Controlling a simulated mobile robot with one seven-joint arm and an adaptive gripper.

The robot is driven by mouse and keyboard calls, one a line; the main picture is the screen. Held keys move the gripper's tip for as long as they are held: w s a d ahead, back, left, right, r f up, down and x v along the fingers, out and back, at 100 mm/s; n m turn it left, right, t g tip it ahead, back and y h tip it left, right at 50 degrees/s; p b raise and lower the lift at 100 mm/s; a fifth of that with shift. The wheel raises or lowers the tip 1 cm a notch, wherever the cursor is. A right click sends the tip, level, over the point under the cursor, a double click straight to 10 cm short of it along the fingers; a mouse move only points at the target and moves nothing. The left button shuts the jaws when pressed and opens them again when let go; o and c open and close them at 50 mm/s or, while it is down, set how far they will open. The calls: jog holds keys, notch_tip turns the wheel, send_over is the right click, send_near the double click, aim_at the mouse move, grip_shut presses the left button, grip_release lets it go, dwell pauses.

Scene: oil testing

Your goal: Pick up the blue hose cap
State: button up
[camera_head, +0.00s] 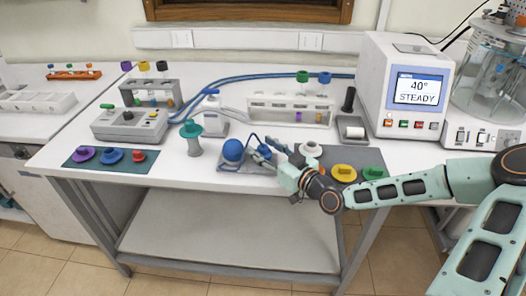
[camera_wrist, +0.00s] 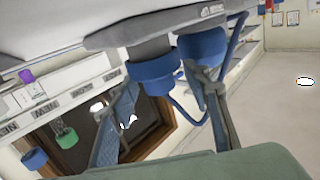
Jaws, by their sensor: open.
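A grey stand (camera_head: 245,166) near the front middle of the table carries a round blue part (camera_head: 233,150) and a thin blue hose. In the wrist view, two blue cap-like parts show on the stand: one on a thick grey stem (camera_wrist: 151,75) and one beside it (camera_wrist: 203,48), with the blue hose looping close by. I cannot tell for certain which is the blue hose cap. My gripper (camera_head: 262,151) is open at the stand's right side, close to the hose. In the wrist view its fingers reach toward these parts; one overlaps the right one, and contact is unclear.
A teal-capped grey bottle (camera_head: 194,140) stands left of the stand. A mat (camera_head: 77,164) at the left holds purple, blue and red caps. A white cap (camera_head: 311,150) is behind my wrist; yellow (camera_head: 344,173) and green caps lie right. A white rack (camera_head: 290,112) stands behind.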

jog(key=shift+c, duration=0.4)
jog(key=c, duration=1.1)
jog(key=shift+r, duration=0.1)
